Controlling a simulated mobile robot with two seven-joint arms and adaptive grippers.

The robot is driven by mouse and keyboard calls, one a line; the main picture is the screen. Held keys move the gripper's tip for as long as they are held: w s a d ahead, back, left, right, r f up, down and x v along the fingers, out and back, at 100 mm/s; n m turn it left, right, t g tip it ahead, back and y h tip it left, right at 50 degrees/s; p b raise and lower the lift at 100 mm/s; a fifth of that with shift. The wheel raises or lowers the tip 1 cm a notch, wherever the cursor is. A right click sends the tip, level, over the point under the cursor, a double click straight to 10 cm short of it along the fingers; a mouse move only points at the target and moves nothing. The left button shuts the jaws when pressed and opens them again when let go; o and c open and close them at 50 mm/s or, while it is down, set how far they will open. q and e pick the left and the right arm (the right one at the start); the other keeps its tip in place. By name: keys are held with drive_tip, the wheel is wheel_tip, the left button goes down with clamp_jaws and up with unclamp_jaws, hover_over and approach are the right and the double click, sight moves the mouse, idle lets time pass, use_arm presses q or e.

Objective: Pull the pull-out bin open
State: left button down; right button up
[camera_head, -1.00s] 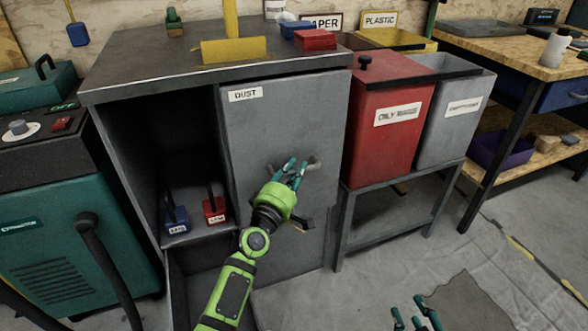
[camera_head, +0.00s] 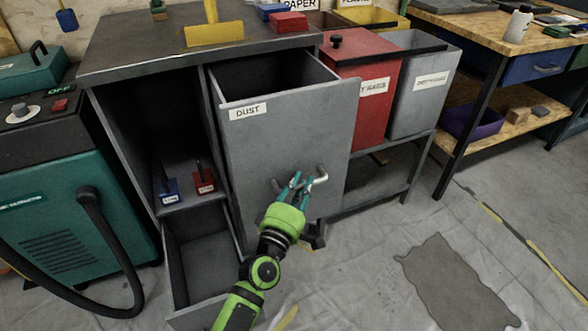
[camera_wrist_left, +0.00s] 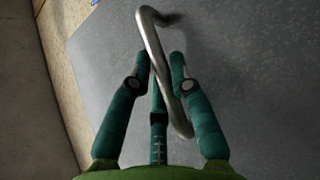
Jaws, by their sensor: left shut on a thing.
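The pull-out bin (camera_head: 285,145) is a grey metal front labelled DUST in the cabinet's upper right. It stands partly out, and its dark hollow inside shows behind the front's top edge. My left gripper (camera_head: 301,179) is shut on the bin's bar handle (camera_head: 321,178), low on the front. In the left wrist view the teal fingers (camera_wrist_left: 162,80) close around the metal handle (camera_wrist_left: 155,45), which slants across them. The grey bin front (camera_wrist_left: 240,60) fills much of that view. My right gripper is not in view now.
A lower drawer (camera_head: 200,260) stands open at the cabinet's bottom left. A red bin (camera_head: 365,95) and a grey bin (camera_head: 420,90) sit on a stand at right. A green extractor (camera_head: 70,220) stands at left. The sheeted floor at front right is mostly clear.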

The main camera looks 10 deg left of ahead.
use_arm(q)
drive_tip(key=s+d+p, duration=0.3)
drive_tip(key=s+d, duration=0.5)
drive_tip(key=s, duration=0.4)
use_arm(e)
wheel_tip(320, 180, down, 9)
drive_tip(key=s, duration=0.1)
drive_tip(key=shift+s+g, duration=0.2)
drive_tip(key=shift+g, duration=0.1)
use_arm(q)
drive_tip(key=c, duration=1.1)
unclamp_jaws()
drive_tip(key=v, duration=1.2)
